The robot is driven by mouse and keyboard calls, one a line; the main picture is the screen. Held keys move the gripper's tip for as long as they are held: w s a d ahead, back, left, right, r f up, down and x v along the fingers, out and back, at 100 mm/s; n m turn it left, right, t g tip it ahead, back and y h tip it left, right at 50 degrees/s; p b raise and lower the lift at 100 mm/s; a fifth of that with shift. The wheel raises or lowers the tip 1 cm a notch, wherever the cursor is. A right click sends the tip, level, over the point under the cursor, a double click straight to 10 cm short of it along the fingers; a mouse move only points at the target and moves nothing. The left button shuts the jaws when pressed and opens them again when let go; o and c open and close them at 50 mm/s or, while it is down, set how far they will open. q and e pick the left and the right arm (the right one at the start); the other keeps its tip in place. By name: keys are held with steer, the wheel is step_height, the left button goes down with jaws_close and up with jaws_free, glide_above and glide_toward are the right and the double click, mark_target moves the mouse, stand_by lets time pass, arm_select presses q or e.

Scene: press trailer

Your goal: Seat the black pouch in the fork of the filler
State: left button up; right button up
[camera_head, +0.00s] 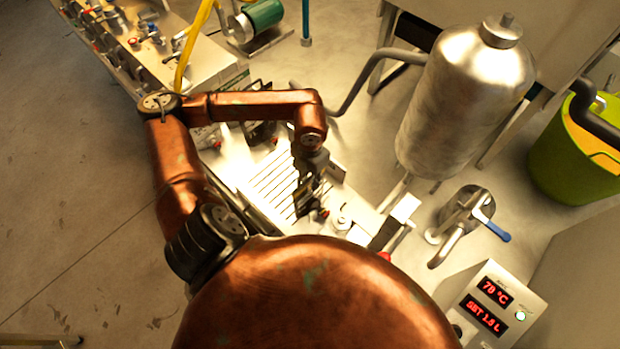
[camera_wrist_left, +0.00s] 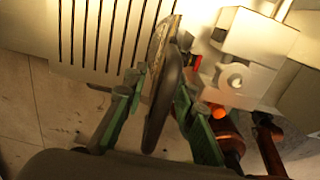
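My left gripper (camera_head: 310,200) is over the pale bench, above the right end of a slotted plate. In the left wrist view its two green fingers (camera_wrist_left: 160,95) stand on either side of the black pouch (camera_wrist_left: 168,100), shut on it. The pouch shows nearly edge-on, a thin dark upright shape with a brownish face at its upper left. In the head view the pouch cannot be told apart from the dark gripper. Pale metal blocks with a round knob (camera_wrist_left: 237,78), possibly part of the filler, are to the right of the pouch. I cannot make out the fork.
The slotted plate (camera_head: 272,183) lies beside the gripper. A steel tank (camera_head: 465,100) stands to the right, with a blue-handled tap (camera_head: 468,215) below it. A control box (camera_head: 492,305) with red displays is at the lower right. A green bucket (camera_head: 572,165) is at the far right.

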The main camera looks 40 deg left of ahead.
arm_select(q)
step_height(320, 180, up, 12)
stand_by(0.6)
